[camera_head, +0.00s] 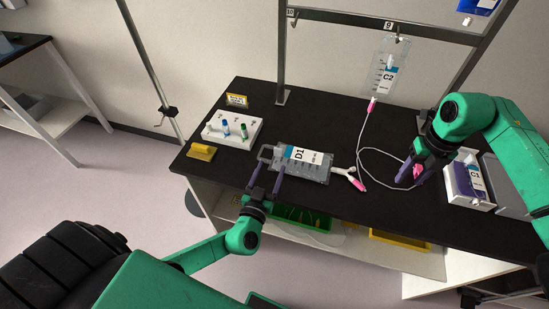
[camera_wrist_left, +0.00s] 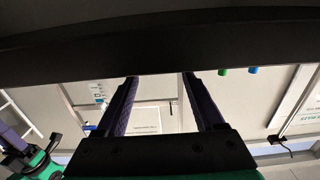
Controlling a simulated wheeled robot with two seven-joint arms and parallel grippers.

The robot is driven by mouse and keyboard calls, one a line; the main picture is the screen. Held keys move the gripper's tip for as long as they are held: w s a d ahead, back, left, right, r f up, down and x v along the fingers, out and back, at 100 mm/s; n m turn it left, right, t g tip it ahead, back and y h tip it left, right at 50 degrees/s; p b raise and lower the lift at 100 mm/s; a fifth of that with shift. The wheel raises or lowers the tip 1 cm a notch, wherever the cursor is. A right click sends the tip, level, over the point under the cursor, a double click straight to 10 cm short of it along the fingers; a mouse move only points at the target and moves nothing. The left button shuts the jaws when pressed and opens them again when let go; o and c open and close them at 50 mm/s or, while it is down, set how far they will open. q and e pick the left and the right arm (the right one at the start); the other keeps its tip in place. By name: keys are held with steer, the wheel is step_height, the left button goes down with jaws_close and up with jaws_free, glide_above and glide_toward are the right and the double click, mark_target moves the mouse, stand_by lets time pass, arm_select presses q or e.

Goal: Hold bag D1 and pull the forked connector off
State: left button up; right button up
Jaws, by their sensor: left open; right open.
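Bag D1 (camera_head: 308,157), clear with a white label, lies on the black bench. A white forked connector (camera_head: 345,172) with a pink tip (camera_head: 358,184) is at its right end. My left gripper (camera_head: 266,174) is open at the bag's left end, near the bench front edge; the bag does not show between its fingers in the left wrist view (camera_wrist_left: 160,90). My right gripper (camera_head: 411,172) is open at the right, beside a pink piece (camera_head: 418,170) on the white tubing (camera_head: 372,151). Whether that piece lies between its fingers is unclear.
Bag C2 (camera_head: 385,78) hangs from the rack (camera_head: 350,20). A white rack with coloured caps (camera_head: 240,141) and a yellow block (camera_head: 202,151) stand at the left. A white box with bag C1 (camera_head: 464,201) is at the right. Bench (camera_head: 300,108) behind D1 is clear.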

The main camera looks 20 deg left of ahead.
mark_target(277, 152)
arm_select(q)
steer(key=w, duration=0.6)
steer(key=shift+w+a, duration=0.3)
steer(key=shift+w, duration=0.1)
steer(key=shift+s, duration=0.1)
jaws_close()
stand_by(0.7)
stand_by(2.5)
